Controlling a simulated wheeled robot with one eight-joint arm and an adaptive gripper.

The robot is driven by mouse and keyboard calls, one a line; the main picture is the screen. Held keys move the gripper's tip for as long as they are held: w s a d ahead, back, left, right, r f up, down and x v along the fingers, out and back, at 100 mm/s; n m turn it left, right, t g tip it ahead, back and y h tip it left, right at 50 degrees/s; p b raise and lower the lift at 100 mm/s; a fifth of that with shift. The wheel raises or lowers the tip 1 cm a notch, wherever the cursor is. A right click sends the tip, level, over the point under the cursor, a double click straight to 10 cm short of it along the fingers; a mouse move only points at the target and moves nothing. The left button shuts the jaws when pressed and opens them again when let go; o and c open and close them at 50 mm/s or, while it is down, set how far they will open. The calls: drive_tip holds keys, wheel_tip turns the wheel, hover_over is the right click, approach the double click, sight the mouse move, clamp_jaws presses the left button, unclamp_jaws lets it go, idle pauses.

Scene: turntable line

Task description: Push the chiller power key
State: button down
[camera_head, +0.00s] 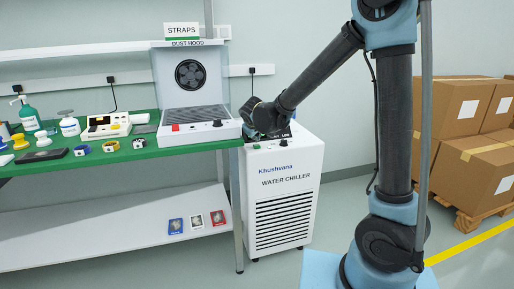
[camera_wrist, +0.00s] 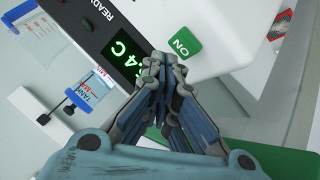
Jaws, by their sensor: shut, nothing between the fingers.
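The white water chiller (camera_head: 284,190) stands on the floor at the right end of the green bench, and my arm's end is over its top. In the wrist view, the green power key (camera_wrist: 186,45), marked ON, is on the chiller's white top. My gripper (camera_wrist: 161,62) is shut and empty, its fingertips at the key's lower left edge in the picture. I cannot tell whether they touch it. A dark display (camera_wrist: 116,50) with green digits and "READY" lies left of the fingertips. In the head view, my wrist hides part of the chiller's top.
A dust hood (camera_head: 190,125) with a red switch and black knob stands on the green bench (camera_head: 190,146), left of the chiller. A blue-handled valve with a tank tag (camera_wrist: 82,92) shows in the wrist view. Cardboard boxes (camera_head: 470,165) stand at the right, beyond my arm.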

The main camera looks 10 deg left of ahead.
drive_tip(key=shift+r, duration=3)
